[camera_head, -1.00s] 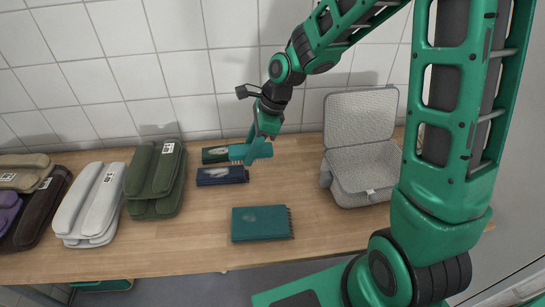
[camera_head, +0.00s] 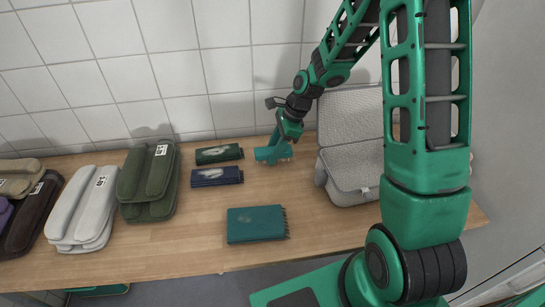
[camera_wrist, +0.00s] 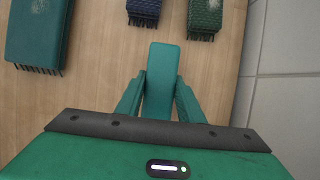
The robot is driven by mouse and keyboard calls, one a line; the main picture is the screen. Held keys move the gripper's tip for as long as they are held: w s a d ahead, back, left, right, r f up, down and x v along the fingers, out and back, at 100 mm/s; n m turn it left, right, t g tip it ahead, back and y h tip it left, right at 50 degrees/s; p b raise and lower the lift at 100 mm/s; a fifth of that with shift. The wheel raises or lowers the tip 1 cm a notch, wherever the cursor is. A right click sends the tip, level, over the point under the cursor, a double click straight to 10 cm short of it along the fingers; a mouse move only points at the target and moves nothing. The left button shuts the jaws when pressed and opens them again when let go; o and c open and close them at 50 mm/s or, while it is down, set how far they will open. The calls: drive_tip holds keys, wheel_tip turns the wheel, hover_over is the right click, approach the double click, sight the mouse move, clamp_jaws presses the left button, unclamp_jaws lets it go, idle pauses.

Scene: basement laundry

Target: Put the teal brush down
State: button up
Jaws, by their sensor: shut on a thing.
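The teal brush (camera_head: 271,154) is a plain teal block near the back of the wooden table, left of the grey case. In the wrist view the brush (camera_wrist: 161,72) points away from me between the two fingers. My gripper (camera_wrist: 160,98) is shut on it. In the head view my gripper (camera_head: 287,142) comes down from above right and hides part of the brush's right side. The brush is at or just above the tabletop; I cannot tell whether it touches. Its bristles are not clearly visible.
The open grey case (camera_head: 354,170) stands close on the right. A dark green fringed item (camera_head: 219,154) and a navy one (camera_head: 217,176) lie to the left. A larger teal fringed item (camera_head: 256,224) lies in front. Bare wood (camera_head: 290,190) lies between them and the case.

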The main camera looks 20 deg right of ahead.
drive_tip(key=shift+f, duration=1.35)
drive_tip(key=o, duration=1)
drive_tip(key=v, duration=0.7)
drive_tip(key=shift+r, duration=0.25)
drive_tip(key=shift+d, duration=0.1)
drive_tip(key=shift+s, duration=0.1)
